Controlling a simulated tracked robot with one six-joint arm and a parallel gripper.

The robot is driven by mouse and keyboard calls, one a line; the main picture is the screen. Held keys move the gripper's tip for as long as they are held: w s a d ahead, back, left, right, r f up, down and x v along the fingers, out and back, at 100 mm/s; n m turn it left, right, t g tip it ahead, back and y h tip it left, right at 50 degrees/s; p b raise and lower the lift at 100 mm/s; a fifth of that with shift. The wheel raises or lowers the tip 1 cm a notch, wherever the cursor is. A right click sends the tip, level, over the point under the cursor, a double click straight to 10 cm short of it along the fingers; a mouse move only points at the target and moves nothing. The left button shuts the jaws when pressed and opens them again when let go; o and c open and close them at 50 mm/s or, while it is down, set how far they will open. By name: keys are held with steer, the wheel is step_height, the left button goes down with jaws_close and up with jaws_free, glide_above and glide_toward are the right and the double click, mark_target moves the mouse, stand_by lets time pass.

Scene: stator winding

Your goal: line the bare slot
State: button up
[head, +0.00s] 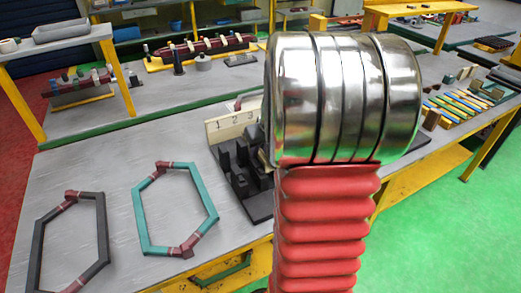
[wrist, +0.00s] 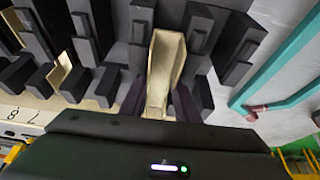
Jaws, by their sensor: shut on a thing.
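My gripper (wrist: 158,100) shows at the lower middle of the wrist view, its dark fingers shut on a beige folded slot liner (wrist: 166,55). The liner is an open channel pointing away from the gripper, among the dark teeth of the slotted stator block (wrist: 110,57). I cannot tell whether it is seated in a slot or above it. Another beige liner (wrist: 60,66) stands between teeth to the left. In the head view the stator block (head: 240,180) is partly hidden behind my arm, beside a cream board numbered 1, 2, 3 (head: 232,127). The gripper is hidden there.
A teal coil (head: 143,220) and a dark grey coil (head: 38,240) lie on the grey bench left of the block. The teal coil also shows in the wrist view (wrist: 275,68). Colored strips (head: 460,105) lie on the right bench. Bench space around the coils is clear.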

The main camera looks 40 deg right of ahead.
steer(key=shift+f, duration=0.35)
stand_by(0.3)
steer(key=o, duration=0.9)
steer(key=shift+r, duration=0.9)
stand_by(0.3)
step_height(320, 180, up, 7)
steer(key=shift+r, duration=0.2)
stand_by(0.7)
